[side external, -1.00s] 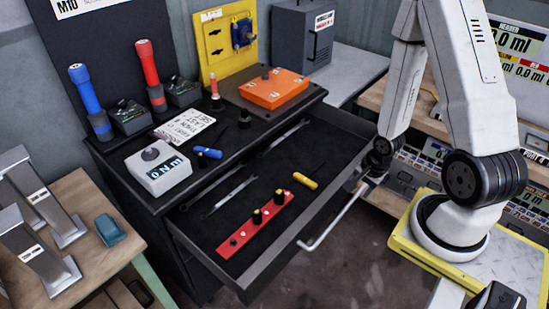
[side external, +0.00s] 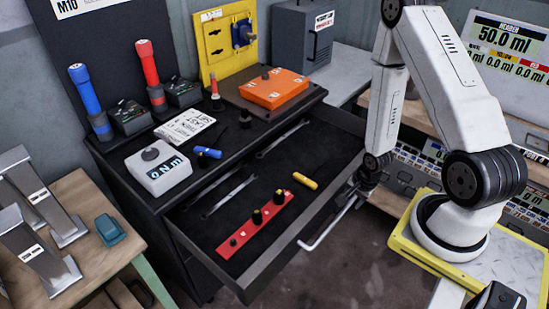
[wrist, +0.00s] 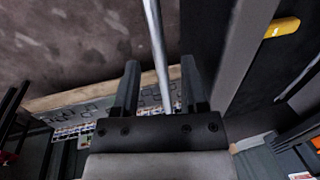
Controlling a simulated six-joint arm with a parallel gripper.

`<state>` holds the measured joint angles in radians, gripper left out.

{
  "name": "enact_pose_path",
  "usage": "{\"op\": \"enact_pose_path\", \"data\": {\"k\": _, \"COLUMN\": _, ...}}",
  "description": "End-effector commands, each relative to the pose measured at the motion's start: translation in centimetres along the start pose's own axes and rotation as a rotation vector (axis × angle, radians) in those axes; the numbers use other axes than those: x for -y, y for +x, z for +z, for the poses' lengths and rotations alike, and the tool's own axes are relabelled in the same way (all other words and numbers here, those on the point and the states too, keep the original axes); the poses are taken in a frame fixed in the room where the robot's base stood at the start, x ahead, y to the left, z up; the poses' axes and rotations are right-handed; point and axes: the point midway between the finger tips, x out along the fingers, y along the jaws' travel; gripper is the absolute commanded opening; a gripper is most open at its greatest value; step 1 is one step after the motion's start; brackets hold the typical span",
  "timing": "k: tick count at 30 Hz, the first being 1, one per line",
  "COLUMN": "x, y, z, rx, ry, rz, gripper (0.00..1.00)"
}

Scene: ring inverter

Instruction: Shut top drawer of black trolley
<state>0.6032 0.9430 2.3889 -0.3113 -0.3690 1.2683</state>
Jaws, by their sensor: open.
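The black trolley (side external: 135,190) stands at the centre of the side view. Its top drawer (side external: 262,270) is pulled well out. A pale bar handle (side external: 325,228) runs along the drawer front. My gripper (side external: 359,195) is low at the handle's right end. In the wrist view my gripper (wrist: 160,66) is open, and the handle (wrist: 154,35) passes between its two fingers. I cannot tell whether either finger touches the bar.
The drawer holds a red strip with black knobs (side external: 254,222), a yellow cylinder (side external: 305,181) and wrenches (side external: 229,197). A grey meter box (side external: 158,172) and an orange case (side external: 274,89) sit on the trolley top. A wooden table (side external: 95,260) stands at left.

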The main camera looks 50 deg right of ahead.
Motion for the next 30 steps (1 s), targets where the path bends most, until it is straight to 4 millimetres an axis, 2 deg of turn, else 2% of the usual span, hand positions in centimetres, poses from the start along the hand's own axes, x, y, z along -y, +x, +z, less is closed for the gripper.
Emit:
{"op": "enact_pose_path", "data": {"k": 7, "x": 0.0, "y": 1.3, "z": 0.0, "rx": 0.000, "ry": 0.000, "rz": 0.000, "gripper": 0.55}}
{"op": "enact_pose_path", "data": {"k": 19, "x": 0.0, "y": 1.6, "z": 0.0, "rx": 0.000, "ry": 0.000, "rz": 0.000, "gripper": 0.55}}
{"op": "enact_pose_path", "data": {"k": 24, "x": 0.0, "y": 1.6, "z": 0.0, "rx": 0.000, "ry": 0.000, "rz": 0.000, "gripper": 0.01}}
{"op": "enact_pose_path", "data": {"k": 30, "x": 0.0, "y": 1.6, "z": 0.0, "rx": 0.000, "ry": 0.000, "rz": 0.000, "gripper": 0.00}}
